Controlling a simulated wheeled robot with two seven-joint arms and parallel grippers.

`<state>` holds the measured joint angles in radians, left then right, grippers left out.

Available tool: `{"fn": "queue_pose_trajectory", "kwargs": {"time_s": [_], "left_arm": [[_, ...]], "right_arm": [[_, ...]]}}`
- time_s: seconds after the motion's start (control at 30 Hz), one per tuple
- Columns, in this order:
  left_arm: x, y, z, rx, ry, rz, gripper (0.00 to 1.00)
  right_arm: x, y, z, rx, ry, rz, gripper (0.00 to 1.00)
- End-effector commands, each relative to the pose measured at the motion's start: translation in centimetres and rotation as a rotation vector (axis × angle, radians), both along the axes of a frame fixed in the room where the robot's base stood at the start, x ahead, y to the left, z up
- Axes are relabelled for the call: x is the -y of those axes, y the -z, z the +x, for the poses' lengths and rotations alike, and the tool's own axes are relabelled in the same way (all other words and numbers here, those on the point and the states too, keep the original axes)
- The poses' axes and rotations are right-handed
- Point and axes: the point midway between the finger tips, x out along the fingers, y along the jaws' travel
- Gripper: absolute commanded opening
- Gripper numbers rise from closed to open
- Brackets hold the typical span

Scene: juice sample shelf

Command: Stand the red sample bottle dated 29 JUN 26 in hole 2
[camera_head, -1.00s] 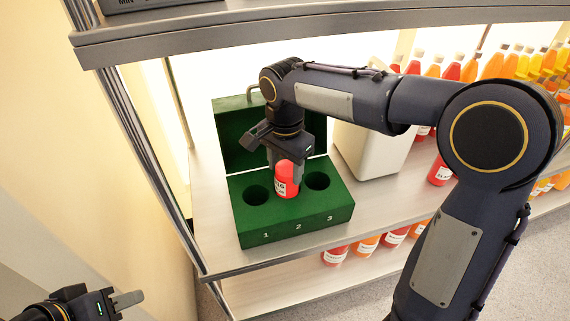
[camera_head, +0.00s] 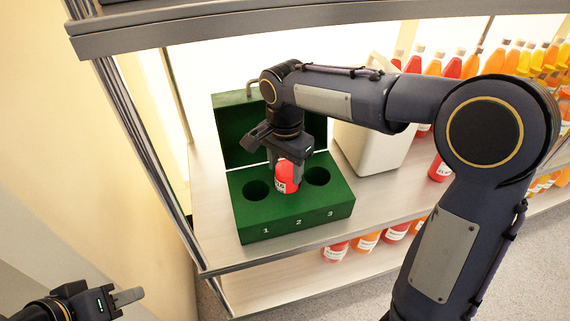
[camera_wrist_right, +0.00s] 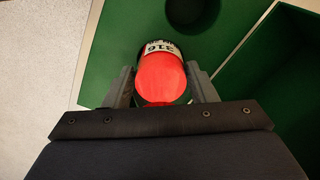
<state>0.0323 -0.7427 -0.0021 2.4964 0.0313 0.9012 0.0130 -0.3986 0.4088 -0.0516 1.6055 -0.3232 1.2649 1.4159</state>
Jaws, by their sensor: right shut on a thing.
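The green box (camera_head: 270,226) stands on the shelf with its lid open at the back. Its front edge carries the numbers 1, 2 and 3. My right gripper (camera_head: 285,168) points down over the middle of the box, shut on a red bottle (camera_head: 288,178). The bottle is roughly upright at hole 2, which it hides; how deep it sits cannot be told. Its white label shows "316" in the right wrist view (camera_wrist_right: 160,48); no date is readable. Hole 1 (camera_head: 256,190) and hole 3 (camera_head: 317,176) are empty. My left gripper (camera_head: 130,297) is far off at lower left.
A cream container (camera_head: 372,150) stands just right of the box. Another red bottle (camera_head: 440,168) stands further right, with rows of red, orange and yellow bottles behind. More bottles stand on the lower shelf (camera_head: 270,290). A shelf board (camera_head: 290,25) runs above.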

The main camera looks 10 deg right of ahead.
Motion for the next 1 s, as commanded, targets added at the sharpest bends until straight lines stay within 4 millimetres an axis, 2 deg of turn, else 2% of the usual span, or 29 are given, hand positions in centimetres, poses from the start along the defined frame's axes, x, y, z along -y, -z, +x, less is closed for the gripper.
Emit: {"fn": "queue_pose_trajectory", "kwargs": {"time_s": [0.93,0.97,1.0], "left_arm": [[0.0,0.9,0.0,0.000,0.000,0.000,0.36],[0.0,0.9,0.0,0.000,0.000,0.000,0.36],[0.0,0.9,0.0,0.000,0.000,0.000,0.36]], "right_arm": [[0.0,1.7,0.0,0.001,0.000,0.001,0.16],[0.0,1.7,0.0,0.001,0.000,0.001,0.53],[0.0,1.7,0.0,0.001,0.000,0.001,0.58]]}}
